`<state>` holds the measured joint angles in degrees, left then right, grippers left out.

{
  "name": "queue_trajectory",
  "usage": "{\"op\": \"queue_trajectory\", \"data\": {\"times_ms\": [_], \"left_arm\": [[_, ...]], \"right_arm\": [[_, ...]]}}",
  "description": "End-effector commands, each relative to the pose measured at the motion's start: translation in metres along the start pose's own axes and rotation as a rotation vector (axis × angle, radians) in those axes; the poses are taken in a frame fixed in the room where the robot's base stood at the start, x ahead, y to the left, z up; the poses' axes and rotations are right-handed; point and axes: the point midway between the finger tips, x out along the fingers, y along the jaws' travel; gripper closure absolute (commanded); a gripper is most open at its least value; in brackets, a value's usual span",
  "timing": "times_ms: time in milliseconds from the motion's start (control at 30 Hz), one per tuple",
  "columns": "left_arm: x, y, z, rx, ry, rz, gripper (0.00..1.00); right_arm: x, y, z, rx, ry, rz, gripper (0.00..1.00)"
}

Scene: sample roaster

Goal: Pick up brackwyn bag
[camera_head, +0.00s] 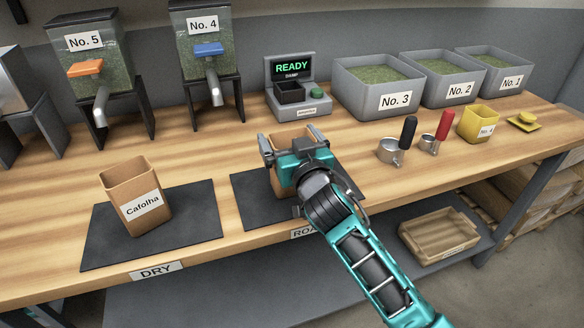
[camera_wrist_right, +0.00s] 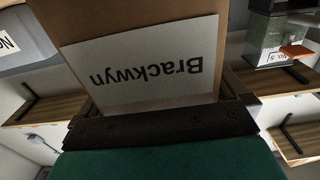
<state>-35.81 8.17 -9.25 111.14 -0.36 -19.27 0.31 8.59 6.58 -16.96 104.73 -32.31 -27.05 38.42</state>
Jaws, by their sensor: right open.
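The Brackwyn bag (camera_head: 287,133) is a brown open-topped bag on the dark mat (camera_head: 250,205) at the middle front of the bench. My right gripper covers much of it in the head view. In the right wrist view the Brackwyn bag (camera_wrist_right: 140,65) fills the upper middle, its white label upside down. My right gripper (camera_head: 292,147) is open with one finger on each side of the bag. I cannot tell whether the fingers touch it. My left gripper is not in view.
A similar bag labelled Cafolha (camera_head: 137,196) stands on the DRY mat (camera_head: 100,243) to the left. Behind are a READY display unit (camera_head: 292,88) and grey bins (camera_head: 383,85). Metal cups with black (camera_head: 408,132) and red handles (camera_head: 444,125) stand to the right.

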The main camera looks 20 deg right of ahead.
Motion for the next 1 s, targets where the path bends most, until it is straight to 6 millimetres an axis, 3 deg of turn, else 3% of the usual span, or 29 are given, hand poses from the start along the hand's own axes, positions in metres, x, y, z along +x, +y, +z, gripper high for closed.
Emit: {"op": "queue_trajectory", "data": {"times_ms": [233, 667, 1000], "left_arm": [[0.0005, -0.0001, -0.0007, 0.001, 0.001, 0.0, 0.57], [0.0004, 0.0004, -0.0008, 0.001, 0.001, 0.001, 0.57], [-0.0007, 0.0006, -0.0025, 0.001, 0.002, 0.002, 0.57]], "right_arm": [[0.0011, -0.0001, 0.0, 0.0, 0.0, 0.0, 0.01], [0.0008, -0.0001, 0.0002, 0.0, 0.0, 0.0, 0.42], [0.001, -0.0001, -0.0059, 0.0, 0.002, 0.0, 0.42]]}}
